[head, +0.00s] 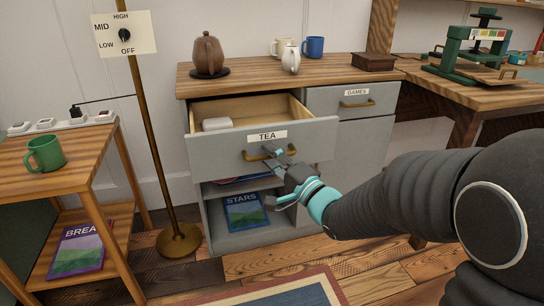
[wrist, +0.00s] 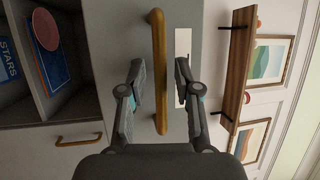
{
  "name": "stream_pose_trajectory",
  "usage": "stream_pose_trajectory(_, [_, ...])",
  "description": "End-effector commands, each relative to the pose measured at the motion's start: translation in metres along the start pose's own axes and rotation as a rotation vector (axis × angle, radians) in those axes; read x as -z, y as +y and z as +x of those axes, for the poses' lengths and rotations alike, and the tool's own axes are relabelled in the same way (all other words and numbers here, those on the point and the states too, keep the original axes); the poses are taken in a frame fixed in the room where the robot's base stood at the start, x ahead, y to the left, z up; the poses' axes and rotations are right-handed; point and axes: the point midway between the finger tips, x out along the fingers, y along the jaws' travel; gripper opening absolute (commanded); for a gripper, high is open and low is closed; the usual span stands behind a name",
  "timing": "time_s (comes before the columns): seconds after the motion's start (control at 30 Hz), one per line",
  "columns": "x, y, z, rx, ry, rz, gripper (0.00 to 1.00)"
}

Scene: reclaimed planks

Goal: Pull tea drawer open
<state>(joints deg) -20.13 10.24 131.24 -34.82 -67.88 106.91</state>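The grey tea drawer (head: 225,155), labelled TEA, stands pulled well out of the cabinet, with its wooden inside showing. A small white box (head: 217,124) lies inside at the left. The drawer's brass handle (head: 255,156) is on its front below the label. My gripper (head: 280,153) is at the right part of this handle. In the wrist view the handle (wrist: 158,65) runs between the two fingers of my gripper (wrist: 160,72), with a visible gap on both sides. The fingers are open. The drawer front (wrist: 209,25) shows behind them.
The games drawer (head: 335,106) beside it is shut. Open shelves below hold a STARS book (head: 245,212). A teapot (head: 208,54), mugs and a dark box (head: 373,62) stand on the cabinet top. A brass pole (head: 150,130) stands left, beside a side table (head: 85,155) with a green mug.

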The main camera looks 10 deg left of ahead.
Motion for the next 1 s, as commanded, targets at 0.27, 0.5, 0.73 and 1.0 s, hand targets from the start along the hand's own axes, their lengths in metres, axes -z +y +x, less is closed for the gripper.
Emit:
stream_pose_trajectory(0.27, [0.0,0.0,0.0,0.001,-0.001,-0.001,0.37])
stream_pose_trajectory(0.5, [0.001,0.0,-0.022,0.0,0.001,-0.001,0.37])
stream_pose_trajectory(0.73, [0.002,0.0,-0.069,-0.001,0.004,-0.002,0.37])
stream_pose_trajectory(1.0, [0.001,0.0,-0.11,0.0,0.003,-0.001,0.37])
